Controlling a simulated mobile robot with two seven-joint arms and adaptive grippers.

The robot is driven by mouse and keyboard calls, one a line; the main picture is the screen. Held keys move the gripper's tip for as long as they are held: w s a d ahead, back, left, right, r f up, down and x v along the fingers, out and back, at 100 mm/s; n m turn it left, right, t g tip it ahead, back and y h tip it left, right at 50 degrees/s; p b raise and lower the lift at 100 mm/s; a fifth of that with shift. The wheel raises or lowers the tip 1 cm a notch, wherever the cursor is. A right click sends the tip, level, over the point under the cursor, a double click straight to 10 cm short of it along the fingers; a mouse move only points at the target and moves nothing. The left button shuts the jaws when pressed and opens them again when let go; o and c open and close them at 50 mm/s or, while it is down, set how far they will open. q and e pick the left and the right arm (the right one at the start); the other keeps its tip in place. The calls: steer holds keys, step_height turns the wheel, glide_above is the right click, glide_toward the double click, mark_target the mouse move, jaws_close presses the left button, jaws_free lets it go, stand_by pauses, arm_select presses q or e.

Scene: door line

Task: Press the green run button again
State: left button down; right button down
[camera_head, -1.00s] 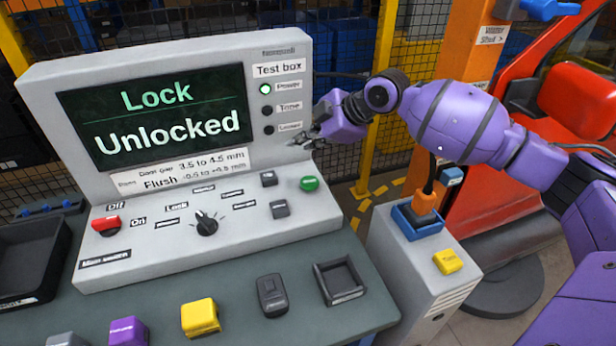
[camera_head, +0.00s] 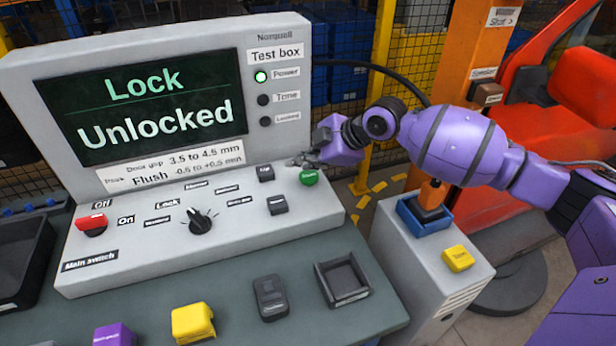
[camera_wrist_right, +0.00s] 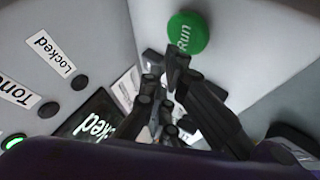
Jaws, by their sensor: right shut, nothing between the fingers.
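The green run button (camera_head: 309,177) is on the right end of the test box's sloped panel, and it also shows in the right wrist view (camera_wrist_right: 187,33) with the word "Run". My right gripper (camera_head: 297,160) is shut and empty. Its fingertips are just behind and above the button in the head view. In the wrist view the fingertips (camera_wrist_right: 172,72) are close beside the button's edge; I cannot tell whether they touch it. The test box screen (camera_head: 150,110) reads "Lock Unlocked". My left gripper is not in view.
A dark rocker (camera_head: 265,173) and a grey switch (camera_head: 277,204) sit near the button. A black knob (camera_head: 200,221) and red main switch (camera_head: 91,225) are further left. The power lamp (camera_head: 260,76) is lit green. A grey pedestal (camera_head: 420,262) stands right.

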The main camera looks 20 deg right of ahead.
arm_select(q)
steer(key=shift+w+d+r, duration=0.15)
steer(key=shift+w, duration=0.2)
arm_select(e)
steer(key=shift+f, duration=0.15)
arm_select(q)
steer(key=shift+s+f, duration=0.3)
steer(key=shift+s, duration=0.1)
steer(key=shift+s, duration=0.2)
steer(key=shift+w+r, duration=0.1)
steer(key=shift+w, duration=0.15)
arm_select(e)
steer(key=shift+f, duration=0.15)
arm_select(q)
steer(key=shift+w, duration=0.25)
arm_select(e)
steer(key=shift+f, duration=0.3)
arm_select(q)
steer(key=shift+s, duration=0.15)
arm_select(e)
steer(key=shift+f, duration=0.1)
